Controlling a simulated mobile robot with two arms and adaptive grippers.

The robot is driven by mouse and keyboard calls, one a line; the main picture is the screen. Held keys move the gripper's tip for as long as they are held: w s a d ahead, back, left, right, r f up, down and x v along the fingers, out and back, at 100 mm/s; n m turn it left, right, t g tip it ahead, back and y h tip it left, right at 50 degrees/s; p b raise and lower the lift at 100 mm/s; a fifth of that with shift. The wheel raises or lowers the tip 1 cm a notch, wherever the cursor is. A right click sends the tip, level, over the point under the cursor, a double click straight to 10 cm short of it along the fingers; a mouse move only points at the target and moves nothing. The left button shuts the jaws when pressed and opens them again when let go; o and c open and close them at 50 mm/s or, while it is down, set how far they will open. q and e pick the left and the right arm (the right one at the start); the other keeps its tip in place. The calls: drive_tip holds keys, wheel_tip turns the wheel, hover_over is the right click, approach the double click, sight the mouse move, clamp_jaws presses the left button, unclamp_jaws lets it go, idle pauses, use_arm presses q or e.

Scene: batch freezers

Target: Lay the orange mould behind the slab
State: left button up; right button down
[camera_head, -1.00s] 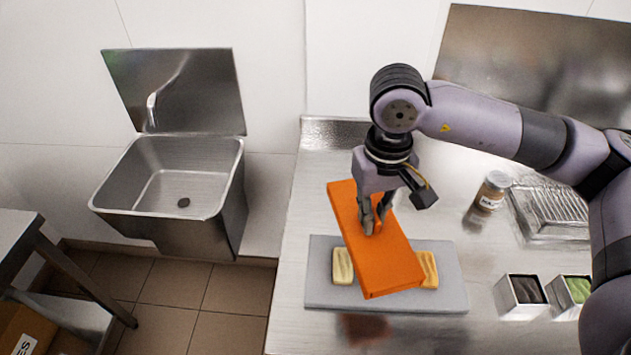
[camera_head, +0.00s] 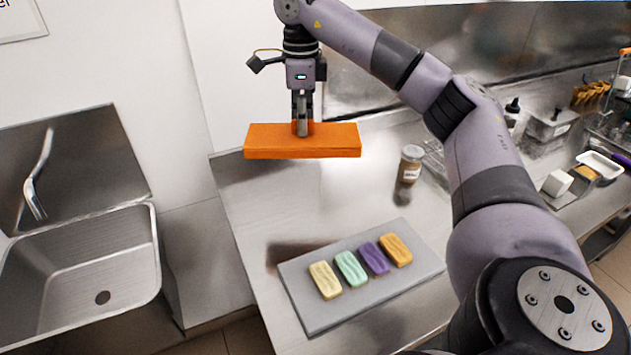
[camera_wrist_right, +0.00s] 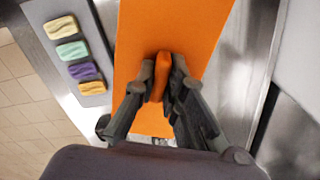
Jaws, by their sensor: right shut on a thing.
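The orange mould (camera_head: 270,142) is a flat orange block with a knob on top. My right gripper (camera_head: 302,130) is shut on that knob and holds the mould level above the back part of the steel counter. In the right wrist view both fingers (camera_wrist_right: 162,82) pinch the knob, and the mould (camera_wrist_right: 190,28) fills the middle. The grey slab (camera_head: 330,312) lies on the counter nearer to me, in front of the mould. Yellow, mint, purple (camera_head: 374,258) and orange bars lie on the slab. My left gripper is not in view.
A jar (camera_head: 410,163) stands on the counter right of the mould. A sink (camera_head: 85,265) is at the left, past the counter's edge. Bare counter (camera_head: 285,205) lies between the slab and the back wall. More containers stand far right.

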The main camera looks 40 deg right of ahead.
drive_tip(key=d+m, duration=0.2)
drive_tip(key=m, duration=0.1)
drive_tip(key=shift+d+r, duration=0.35)
drive_tip(key=shift+r, duration=0.05)
drive_tip(key=shift+d+f+m+b, duration=0.1)
drive_tip(key=shift+d+m+b, duration=0.15)
drive_tip(key=shift+m, duration=0.25)
wheel_tip(320, 180, down, 19)
drive_tip(key=shift+f, duration=0.3)
